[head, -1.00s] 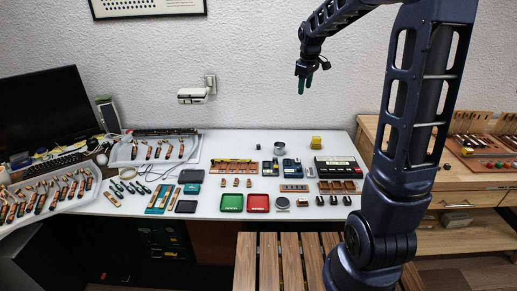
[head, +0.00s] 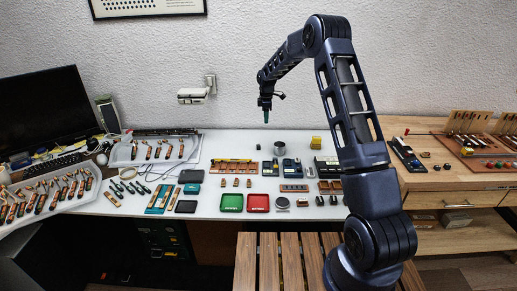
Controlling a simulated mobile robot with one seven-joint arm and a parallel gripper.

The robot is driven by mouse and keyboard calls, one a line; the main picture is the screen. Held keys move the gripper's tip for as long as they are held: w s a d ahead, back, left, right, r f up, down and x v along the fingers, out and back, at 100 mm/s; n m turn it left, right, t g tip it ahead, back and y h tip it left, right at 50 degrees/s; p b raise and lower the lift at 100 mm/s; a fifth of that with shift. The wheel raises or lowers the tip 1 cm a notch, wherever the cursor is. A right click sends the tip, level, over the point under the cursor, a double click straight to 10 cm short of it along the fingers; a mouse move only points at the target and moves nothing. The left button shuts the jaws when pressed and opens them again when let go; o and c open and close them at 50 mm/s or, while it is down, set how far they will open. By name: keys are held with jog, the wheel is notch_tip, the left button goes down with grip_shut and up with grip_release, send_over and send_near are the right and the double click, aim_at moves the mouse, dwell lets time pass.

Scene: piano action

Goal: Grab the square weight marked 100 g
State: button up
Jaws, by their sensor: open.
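The jaw gap is too small to make out. I cannot pick out the square weight marked 100 g, as no markings are readable at this size. Small dark pieces (head: 320,201) lie at the table's front right, near a brown compartment tray (head: 322,187) and an orange strip tray (head: 294,188). A yellow block (head: 316,142) and a metal cup (head: 280,148) stand at the back.
A green tray (head: 232,203) and a red tray (head: 258,203) lie at the front middle. Blue devices (head: 291,167) stand behind them. Left are tools and white trays (head: 125,153). A wooden bench (head: 440,178) stands right. My arm hides part of the table's right end.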

jog(key=w+a+f+n, duration=0.2)
jog(key=a+f, duration=0.2)
jog(key=f, duration=0.5)
send_over(258, 145)
jog(key=f, duration=0.5)
jog(key=shift+d, duration=0.25)
jog(key=shift+w+a+f, duration=0.1)
jog(key=shift+w+f, duration=0.05)
jog(key=shift+f, duration=2.5)
jog(key=c, duration=1)
jog(key=shift+r, duration=0.15)
